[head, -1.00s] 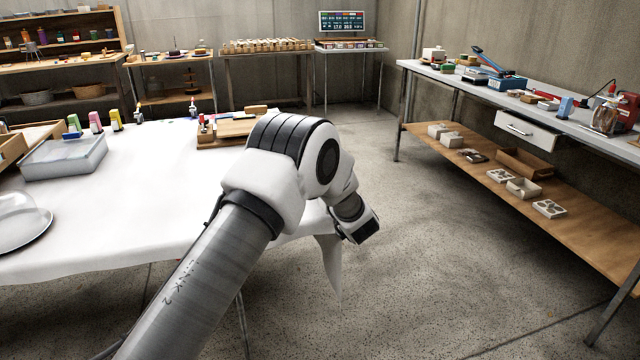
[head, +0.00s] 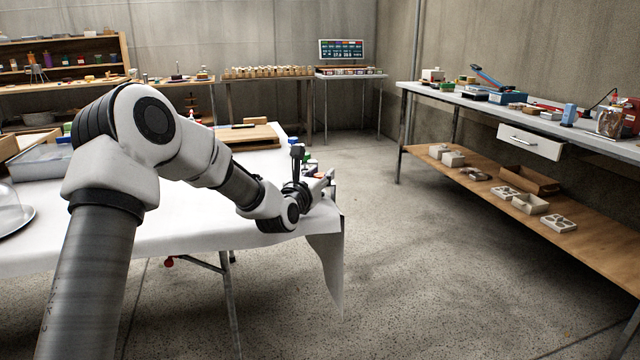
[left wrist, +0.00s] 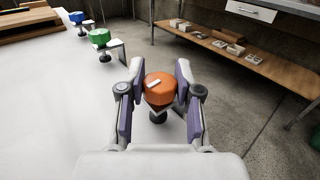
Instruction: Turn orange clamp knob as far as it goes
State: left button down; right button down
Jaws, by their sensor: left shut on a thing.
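The orange clamp knob (left wrist: 160,92) stands at the table's edge, with a short white mark on its top and a dark stem below it. My left gripper (left wrist: 159,82) is shut on the knob, with one purple-padded finger on each side of it. My right gripper is not in view.
A green clamp knob (left wrist: 99,37) and a blue clamp knob (left wrist: 78,18) stand farther along the same table edge. A wooden board (head: 250,136) lies at the back of the white table (head: 190,222). A workbench (head: 480,94) stands to the right across open floor.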

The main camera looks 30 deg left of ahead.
pick_arm(q)
jog(key=shift+r+m+h, duration=0.1)
jog(key=shift+m+h, duration=0.2)
jog(key=shift+h, duration=0.1)
jog(key=c, duration=0.8)
grip_release()
jog(key=shift+w, duration=0.1)
jog(key=s, duration=0.4)
jog(key=s+d, duration=0.1)
jog(key=s, duration=0.7)
jog(key=shift+d, duration=0.3)
